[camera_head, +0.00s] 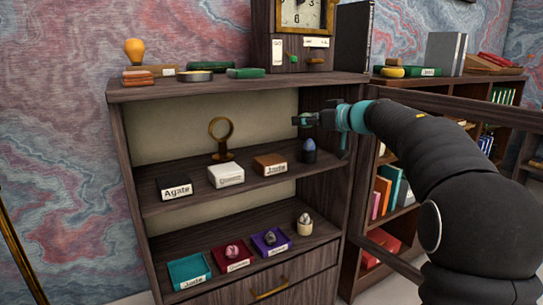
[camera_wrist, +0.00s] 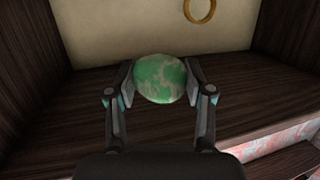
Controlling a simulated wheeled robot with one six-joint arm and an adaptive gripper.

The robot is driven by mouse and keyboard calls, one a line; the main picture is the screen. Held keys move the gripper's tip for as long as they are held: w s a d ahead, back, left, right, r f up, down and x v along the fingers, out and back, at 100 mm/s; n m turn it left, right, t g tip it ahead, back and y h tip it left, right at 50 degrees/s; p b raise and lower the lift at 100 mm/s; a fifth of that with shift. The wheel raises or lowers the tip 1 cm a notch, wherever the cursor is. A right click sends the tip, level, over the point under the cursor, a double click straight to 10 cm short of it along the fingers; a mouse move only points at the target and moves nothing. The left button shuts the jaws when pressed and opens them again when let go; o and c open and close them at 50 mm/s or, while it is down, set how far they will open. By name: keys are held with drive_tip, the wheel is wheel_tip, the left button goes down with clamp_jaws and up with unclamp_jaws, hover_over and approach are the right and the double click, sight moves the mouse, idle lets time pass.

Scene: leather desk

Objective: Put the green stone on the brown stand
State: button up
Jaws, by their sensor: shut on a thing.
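The green stone (camera_wrist: 160,78), mottled with pale patches, is between the two fingers of my gripper (camera_wrist: 160,82) in the wrist view. The fingers are shut on its sides. In the head view my gripper (camera_head: 300,119) is inside the cabinet, above the right part of the upper shelf; the stone cannot be made out clearly there. The brown stand (camera_head: 270,165) is a small block with a white label on the upper shelf, below and left of my gripper. Its top looks bare. I cannot pick the stand out in the wrist view.
A white stand (camera_head: 226,174) and a black stand (camera_head: 174,188) sit left of the brown one. A brass ring holder (camera_head: 221,138) stands behind. A dark blue-tipped object (camera_head: 309,151) stands right of the brown stand. An open cabinet door (camera_head: 455,106) is at right.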

hover_over(271, 159)
wheel_tip(271, 159, down, 7)
drive_tip(key=shift+a+r, duration=0.1)
drive_tip(key=shift+r, duration=0.05)
drive_tip(key=shift+f+b, duration=0.9)
drive_tip(key=shift+f, duration=1.1)
drive_tip(key=shift+f, duration=0.1)
drive_tip(key=o, duration=1.2)
drive_tip(key=shift+s, duration=0.15)
drive_tip(key=v, duration=1.1)
drive_tip(key=shift+s+d+r, duration=0.25)
drive_tip(key=shift+r, duration=0.1)
